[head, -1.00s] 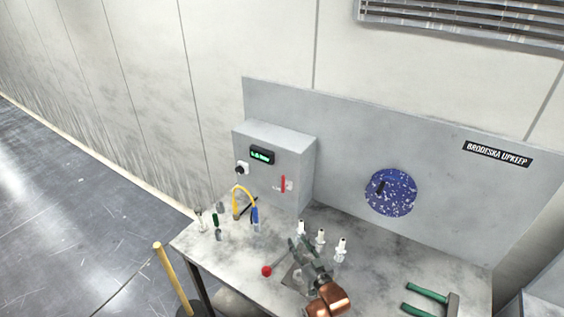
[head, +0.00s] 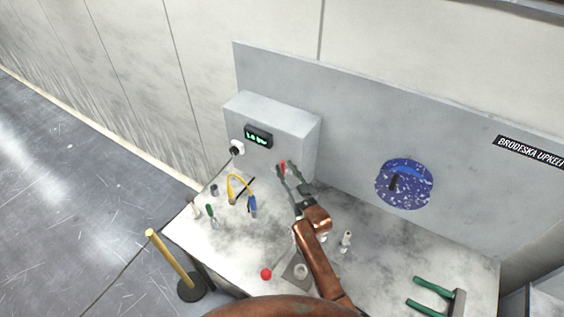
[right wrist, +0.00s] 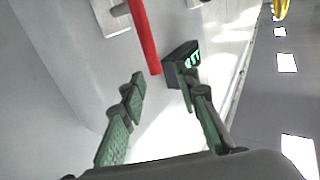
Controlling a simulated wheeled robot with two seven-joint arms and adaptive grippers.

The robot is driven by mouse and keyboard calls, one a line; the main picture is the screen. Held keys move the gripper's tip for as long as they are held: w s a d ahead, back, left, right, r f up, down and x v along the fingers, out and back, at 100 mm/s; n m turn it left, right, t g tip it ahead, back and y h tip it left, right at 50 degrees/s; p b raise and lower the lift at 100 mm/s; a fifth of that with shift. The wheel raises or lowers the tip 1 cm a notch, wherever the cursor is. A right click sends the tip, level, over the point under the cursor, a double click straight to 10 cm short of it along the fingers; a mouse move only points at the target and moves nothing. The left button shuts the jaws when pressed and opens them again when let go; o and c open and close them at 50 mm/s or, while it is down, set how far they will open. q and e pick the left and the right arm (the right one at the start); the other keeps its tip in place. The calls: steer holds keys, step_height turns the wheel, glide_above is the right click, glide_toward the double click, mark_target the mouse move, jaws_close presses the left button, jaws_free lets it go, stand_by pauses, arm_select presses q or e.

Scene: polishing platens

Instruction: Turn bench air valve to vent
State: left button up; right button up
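The valve's red lever (head: 283,168) is on the front of the grey wall box (head: 262,122). It also shows in the right wrist view (right wrist: 144,36), reaching from its pale mounting plate (right wrist: 110,17) toward the space between my fingertips. My right gripper (head: 287,170) is open at the box front, with its fingertips around or just before the lever; the right wrist view (right wrist: 165,84) shows a wide gap between the fingers and no clear contact. In the head view the fingers partly cover the lever and its plate. My left gripper is out of view.
A green-lit display (head: 258,136) and a black knob (head: 236,150) are on the box. A red ball-topped lever (head: 266,273), a white nozzle (head: 346,240) and green-handled tool (head: 432,288) are on the bench (head: 400,255).

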mark_target(283, 165)
steer(key=w, duration=0.3)
steer(key=w+a+f, duration=0.1)
steer(key=shift+w+f, duration=0.1)
steer(key=shift+w, duration=0.05)
steer(key=shift+s+r, duration=0.35)
steer(key=shift+s, duration=0.05)
steer(key=shift+w+f, duration=0.2)
steer(key=shift+w, duration=0.05)
steer(key=shift+c, duration=0.7)
steer(key=shift+s+r, duration=0.1)
steer(key=shift+s, duration=0.05)
steer(key=c, duration=0.5)
jaws_close()
